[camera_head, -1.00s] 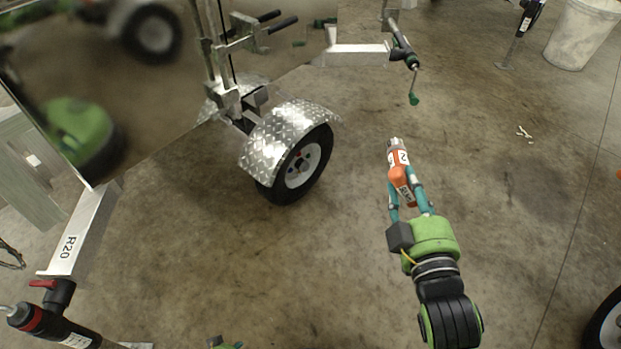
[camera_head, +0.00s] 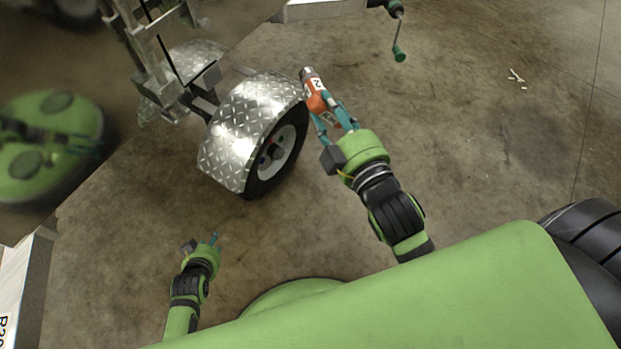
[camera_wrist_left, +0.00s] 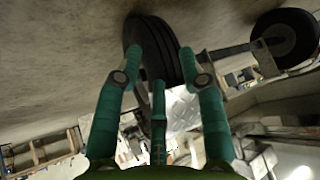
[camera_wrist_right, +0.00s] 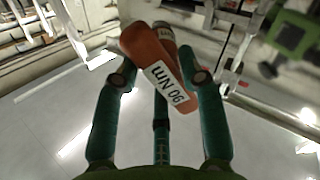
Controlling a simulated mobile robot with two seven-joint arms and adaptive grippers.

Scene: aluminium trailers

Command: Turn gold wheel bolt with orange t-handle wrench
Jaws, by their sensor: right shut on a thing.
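My right gripper (camera_head: 326,111) is shut on the orange wrench (camera_head: 315,95), which has a metal end and white labels. In the right wrist view the orange wrench (camera_wrist_right: 150,52) sits tilted between the fingers, its label reading 90 Nm. In the head view it is to the right of the trailer wheel (camera_head: 277,158), its metal end close to the fender's right edge. Small coloured bolts show on the rim, but I cannot make out the gold one. My left gripper (camera_head: 209,240) is open and empty, below and left of the wheel. Tyres (camera_wrist_left: 158,55) show beyond it in the left wrist view.
A diamond-plate fender (camera_head: 240,125) covers the wheel's top. The shiny trailer side (camera_head: 60,100) fills the upper left, with a metal bracket (camera_head: 160,60) near the wheel. A crank with a green handle (camera_head: 399,54) hangs at the top.

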